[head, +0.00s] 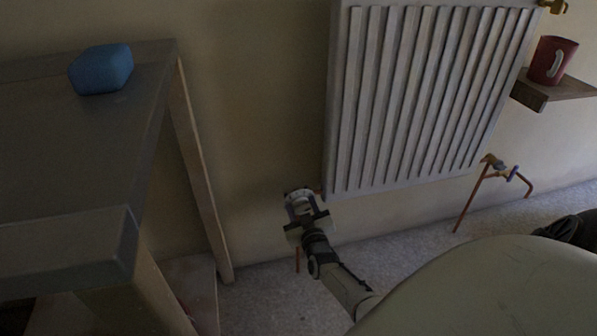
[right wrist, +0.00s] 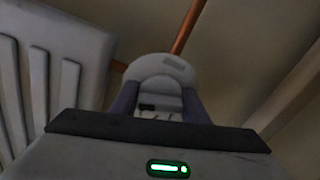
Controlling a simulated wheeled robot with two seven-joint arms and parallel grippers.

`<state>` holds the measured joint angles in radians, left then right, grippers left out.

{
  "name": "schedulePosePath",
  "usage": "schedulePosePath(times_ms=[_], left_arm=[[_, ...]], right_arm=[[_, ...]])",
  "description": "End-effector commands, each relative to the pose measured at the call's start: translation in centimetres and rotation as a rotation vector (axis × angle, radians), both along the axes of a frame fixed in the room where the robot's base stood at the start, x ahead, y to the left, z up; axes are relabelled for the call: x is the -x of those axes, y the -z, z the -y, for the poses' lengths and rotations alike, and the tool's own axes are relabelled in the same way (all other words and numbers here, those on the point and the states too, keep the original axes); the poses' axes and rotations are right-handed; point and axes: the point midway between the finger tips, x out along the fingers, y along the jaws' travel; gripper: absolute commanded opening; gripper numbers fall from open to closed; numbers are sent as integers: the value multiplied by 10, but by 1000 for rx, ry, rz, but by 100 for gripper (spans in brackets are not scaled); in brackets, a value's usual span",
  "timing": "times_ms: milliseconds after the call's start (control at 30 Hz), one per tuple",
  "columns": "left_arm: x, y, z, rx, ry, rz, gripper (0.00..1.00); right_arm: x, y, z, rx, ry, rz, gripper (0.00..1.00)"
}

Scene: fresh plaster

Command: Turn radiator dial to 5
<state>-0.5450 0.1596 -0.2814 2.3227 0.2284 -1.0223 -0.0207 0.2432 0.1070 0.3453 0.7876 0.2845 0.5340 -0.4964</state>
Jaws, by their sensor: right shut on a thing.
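The white radiator dial (head: 297,194) is at the lower left corner of the white ribbed radiator (head: 336,120). My right gripper (head: 304,211) reaches up to it from below and is shut on it. In the right wrist view the rounded pale dial (right wrist: 155,68) sits between the two fingers (right wrist: 158,103), one on each side. A small grey mark shows on its face, but I cannot read a number there. The radiator also shows at the left of the right wrist view (right wrist: 82,38). My left gripper is in neither view.
A dark table (head: 75,150) with a blue block (head: 101,69) stands at the left, its wooden leg (head: 203,175) near the dial. A red mug (head: 552,60) sits on a wall shelf (head: 555,90) at the right. Copper pipes (head: 468,205) rise below the radiator. Speckled floor lies below.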

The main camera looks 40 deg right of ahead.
Motion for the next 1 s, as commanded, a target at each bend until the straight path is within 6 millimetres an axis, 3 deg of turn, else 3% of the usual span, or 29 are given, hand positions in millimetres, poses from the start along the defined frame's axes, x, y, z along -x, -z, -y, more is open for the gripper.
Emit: schedulePosePath(times_ms=[500, 533, 633, 1000], left_arm=[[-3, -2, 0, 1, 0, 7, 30], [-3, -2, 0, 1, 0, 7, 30], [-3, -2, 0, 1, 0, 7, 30], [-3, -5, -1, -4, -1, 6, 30]], right_arm=[[1, 2, -2, -21, -2, 9, 18], [1, 2, -2, -21, -2, 9, 42], [1, 2, -2, -20, -1, 8, 58], [5, -1, -3, -18, -1, 9, 58]])
